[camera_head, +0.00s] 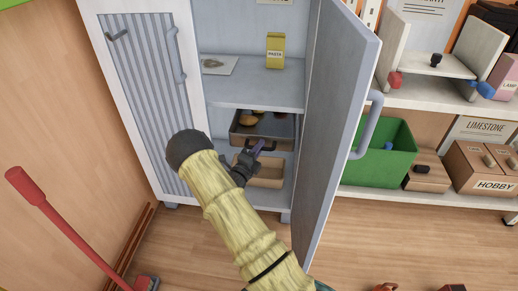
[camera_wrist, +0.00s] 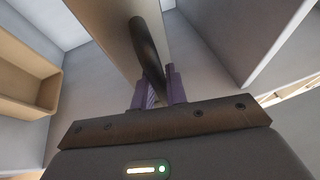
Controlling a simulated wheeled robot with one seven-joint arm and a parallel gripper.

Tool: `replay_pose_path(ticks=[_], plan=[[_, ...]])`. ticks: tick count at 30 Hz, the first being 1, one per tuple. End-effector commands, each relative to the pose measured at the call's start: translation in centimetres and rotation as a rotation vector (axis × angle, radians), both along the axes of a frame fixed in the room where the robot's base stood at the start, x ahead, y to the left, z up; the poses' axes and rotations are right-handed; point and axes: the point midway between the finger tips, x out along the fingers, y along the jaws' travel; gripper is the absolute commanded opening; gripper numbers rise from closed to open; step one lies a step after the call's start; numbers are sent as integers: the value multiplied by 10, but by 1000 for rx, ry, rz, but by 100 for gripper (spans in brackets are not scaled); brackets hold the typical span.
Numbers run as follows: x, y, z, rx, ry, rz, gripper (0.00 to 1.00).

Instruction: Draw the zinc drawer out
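An open-topped drawer (camera_head: 242,139) with grey-brown walls sits low in the open cabinet, under the middle shelf, with several items inside. I take it to be the zinc drawer. In the wrist view its flat front (camera_wrist: 118,32) carries a dark curved bar handle (camera_wrist: 147,45). My gripper (camera_head: 262,148) is at the front of this drawer. In the wrist view its purple fingers (camera_wrist: 160,88) are close together on either side of the handle, with little or no gap, and look shut on it. The exact contact is partly hidden.
A beige open box (camera_head: 262,182) lies just below the drawer; it also shows in the wrist view (camera_wrist: 48,92). The open cabinet door (camera_head: 340,90) stands close to the right of my arm. A green crate (camera_head: 375,170) is beyond it. A red-handled tool (camera_head: 60,220) leans at left.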

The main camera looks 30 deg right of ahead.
Motion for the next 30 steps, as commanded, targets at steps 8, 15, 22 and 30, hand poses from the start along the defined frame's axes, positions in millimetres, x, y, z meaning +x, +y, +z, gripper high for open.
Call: replay_pose_path(ticks=[8, 15, 22, 30], plan=[[0, 0, 0, 0, 0, 0, 0], [-8, 7, 2, 0, 2, 2, 0], [-35, 25, 5, -2, 6, 3, 0], [-83, 46, 5, -3, 8, -14, 0]])
